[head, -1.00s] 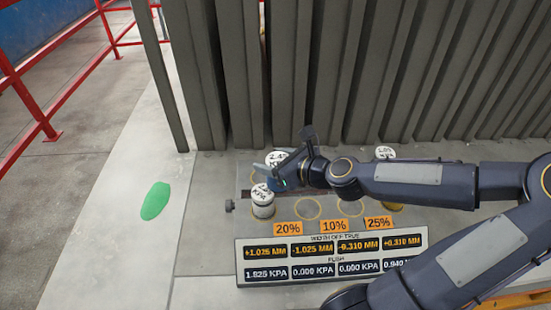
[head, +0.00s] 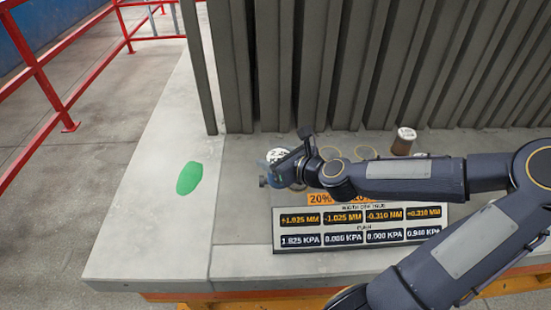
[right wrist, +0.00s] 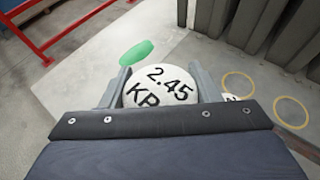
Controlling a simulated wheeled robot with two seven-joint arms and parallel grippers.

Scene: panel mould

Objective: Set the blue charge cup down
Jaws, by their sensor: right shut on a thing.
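My right gripper (right wrist: 161,88) is shut on a round cup with a white top marked 2.45 KPA, the blue charge cup (right wrist: 160,84). In the right wrist view the cup sits between the two fingers, and its side is hidden. In the head view my right gripper (head: 279,166) is over the left end of the plate, and the white cup top (head: 279,154) shows beside the fingers. I cannot tell whether the cup touches the surface. A green patch (head: 190,178) lies to the left on the pale slab. My left gripper is not in view.
Tall grey panels (head: 340,60) stand behind the plate. A brown cup with a white top (head: 404,141) stands farther right. Yellow rings (right wrist: 238,84) mark empty spots. A readout board (head: 360,228) lies in front. The slab around the green patch is clear. A red railing (head: 40,80) stands far left.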

